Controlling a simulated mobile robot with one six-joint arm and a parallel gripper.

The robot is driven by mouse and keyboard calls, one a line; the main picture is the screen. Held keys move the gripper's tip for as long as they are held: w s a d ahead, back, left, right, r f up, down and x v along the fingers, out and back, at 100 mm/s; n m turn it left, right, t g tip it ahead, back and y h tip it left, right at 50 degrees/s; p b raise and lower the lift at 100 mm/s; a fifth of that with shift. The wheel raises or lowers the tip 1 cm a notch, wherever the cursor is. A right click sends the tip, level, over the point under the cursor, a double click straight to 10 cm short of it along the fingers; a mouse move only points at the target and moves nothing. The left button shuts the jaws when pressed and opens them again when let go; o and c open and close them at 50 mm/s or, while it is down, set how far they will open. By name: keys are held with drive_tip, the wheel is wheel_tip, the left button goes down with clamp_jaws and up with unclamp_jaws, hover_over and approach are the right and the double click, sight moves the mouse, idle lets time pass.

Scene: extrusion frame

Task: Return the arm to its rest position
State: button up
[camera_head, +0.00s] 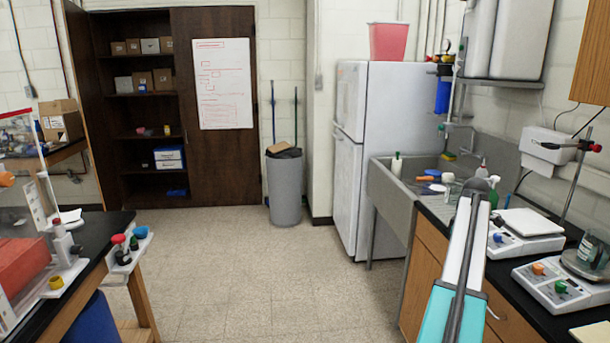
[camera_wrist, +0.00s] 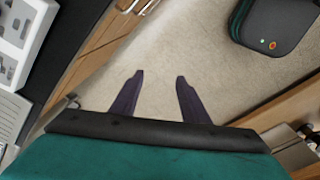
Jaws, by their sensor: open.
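My arm (camera_head: 466,265), white and teal with a dark middle strip, rises from the lower edge of the head view. It reaches up and away in front of the right-hand counter. Its far end shows near the sink, and my gripper's fingers cannot be made out there. In the wrist view my gripper (camera_wrist: 157,80) shows two dark purple fingers, spread well apart. Nothing is between them. They point over bare speckled floor (camera_wrist: 155,58), below and clear of the fingertips. No rest holder for the arm can be seen.
The right counter holds two white hotplates (camera_head: 525,232) (camera_head: 560,283) and a sink (camera_head: 398,190). A fridge (camera_head: 375,140) and grey bin (camera_head: 285,185) stand behind. A black bench (camera_head: 88,258) is at left. The middle floor (camera_head: 250,265) is free. Wooden drawers (camera_wrist: 108,40) are near the gripper's left.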

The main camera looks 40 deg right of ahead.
drive_tip(key=w+a+f+n+g+y, duration=0.1)
drive_tip(key=w+a+f+n, duration=0.1)
drive_tip(key=w+a+f, duration=0.6)
drive_tip(key=w+a+f+n+g+y, duration=0.1)
drive_tip(key=w+a+f, duration=0.4)
drive_tip(key=a+f, duration=0.65)
drive_tip(key=w+a+f+n+g, duration=0.1)
drive_tip(key=w+a+f+n, duration=0.1)
drive_tip(key=w+a+f, duration=0.75)
drive_tip(key=s+a+f+g, duration=0.1)
drive_tip(key=s+a+f, duration=0.35)
drive_tip(key=a, duration=0.65)
drive_tip(key=s+a+f+n+g, duration=0.1)
drive_tip(key=s+a+f, duration=0.4)
drive_tip(key=a, duration=0.6)
drive_tip(key=s+a+f+g, duration=0.1)
drive_tip(key=s+a+f, duration=0.2)
drive_tip(key=a+f, duration=0.55)
drive_tip(key=s+a+f+m+h, duration=0.1)
drive_tip(key=s+a+m, duration=0.3)
drive_tip(key=s, duration=0.5)
drive_tip(key=s+a+f+m+h, duration=0.1)
drive_tip(key=s+a+f+m, duration=0.2)
drive_tip(key=s+a, duration=0.5)
drive_tip(key=shift+s+a+m+g, duration=0.3)
drive_tip(key=shift+s+a+m, duration=0.05)
drive_tip(key=shift+s+m, duration=0.05)
